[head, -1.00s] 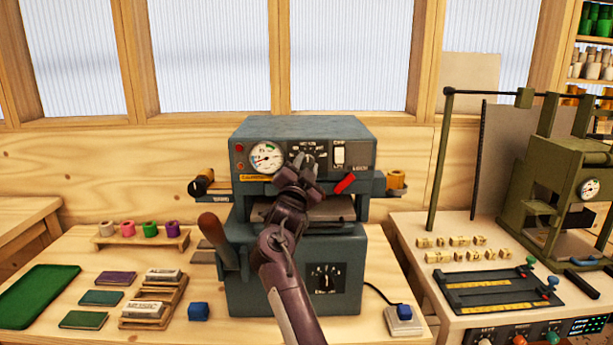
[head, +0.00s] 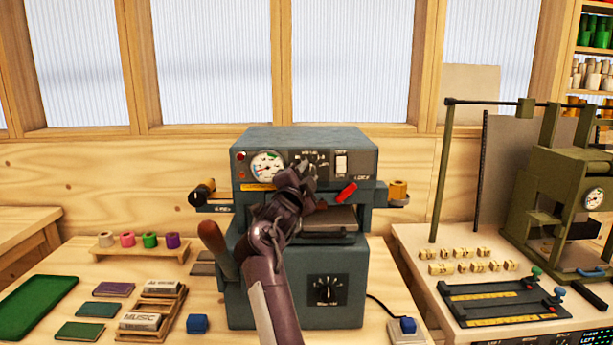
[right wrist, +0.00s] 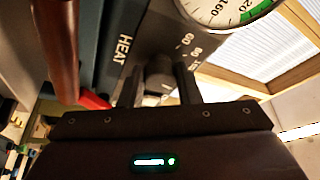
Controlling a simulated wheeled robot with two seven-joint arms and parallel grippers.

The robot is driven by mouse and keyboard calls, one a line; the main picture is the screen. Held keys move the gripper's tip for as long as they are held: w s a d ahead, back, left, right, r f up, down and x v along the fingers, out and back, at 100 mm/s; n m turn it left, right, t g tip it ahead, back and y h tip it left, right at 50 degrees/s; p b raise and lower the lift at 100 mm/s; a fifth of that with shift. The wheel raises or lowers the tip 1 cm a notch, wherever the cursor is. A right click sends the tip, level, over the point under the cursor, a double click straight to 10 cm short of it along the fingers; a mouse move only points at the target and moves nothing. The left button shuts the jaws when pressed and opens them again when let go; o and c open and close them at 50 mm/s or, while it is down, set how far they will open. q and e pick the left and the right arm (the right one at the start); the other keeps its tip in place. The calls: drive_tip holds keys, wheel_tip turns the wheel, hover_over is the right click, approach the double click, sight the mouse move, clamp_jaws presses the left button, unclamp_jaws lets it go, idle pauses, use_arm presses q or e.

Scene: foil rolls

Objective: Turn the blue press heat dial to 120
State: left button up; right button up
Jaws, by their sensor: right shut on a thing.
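The blue press (head: 250,292) stands on the bench in the middle of the head view. Its heat dial is on the upper front panel, mostly hidden there behind my right gripper (head: 307,172). In the right wrist view the dark heat dial (right wrist: 160,70) sits beside the word HEAT, between the two fingers of my right gripper (right wrist: 160,88). The gripper is shut on the dial. Scale numbers 60 and 80 show beside it; the rest of the scale and the pointer's exact setting are hidden. My left gripper is not in view.
A round gauge (head: 266,166) is left of the dial and a white switch (head: 341,163) right of it. A red lever (head: 347,192) sticks out below. A second dial (head: 327,289) is on the lower front. A brown-handled lever (head: 216,248) stands at the left.

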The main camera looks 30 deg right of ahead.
drive_tip(key=o, duration=1)
drive_tip(key=shift+c, duration=0.2)
wheel_tip(320, 180, up, 20)
drive_tip(key=b, duration=0.1)
drive_tip(key=shift+b, duration=0.3)
